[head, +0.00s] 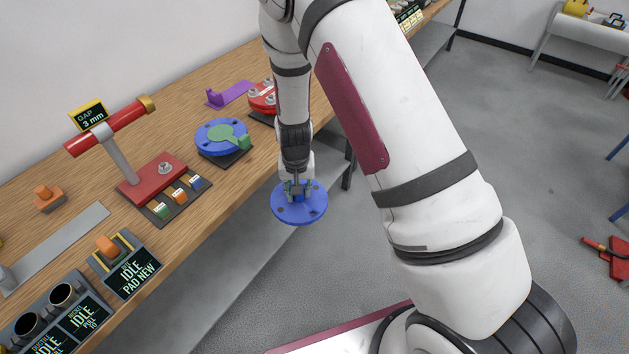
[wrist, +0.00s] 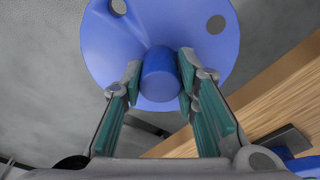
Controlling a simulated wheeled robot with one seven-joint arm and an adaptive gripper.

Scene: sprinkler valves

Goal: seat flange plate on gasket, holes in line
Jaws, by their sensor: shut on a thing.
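The blue flange plate (head: 284,212) is a round disc with several holes and a central knob. My gripper (head: 298,189) is shut on its knob and holds it in the air, off the front edge of the bench. In the wrist view the plate (wrist: 110,45) fills the top, with the knob (wrist: 160,78) between the green finger pads of my gripper (wrist: 160,70). The green gasket (head: 222,136) lies on another blue flange (head: 203,134) on the bench, left of the held plate. Its holes are too small to make out.
The wooden bench (head: 170,90) runs diagonally. A red stand with a "GAP 3 mm" sign (head: 90,115) is left of the gasket. A red flange with bolts (head: 262,97) and a purple part (head: 230,93) lie behind. Open floor (head: 260,290) is below the plate.

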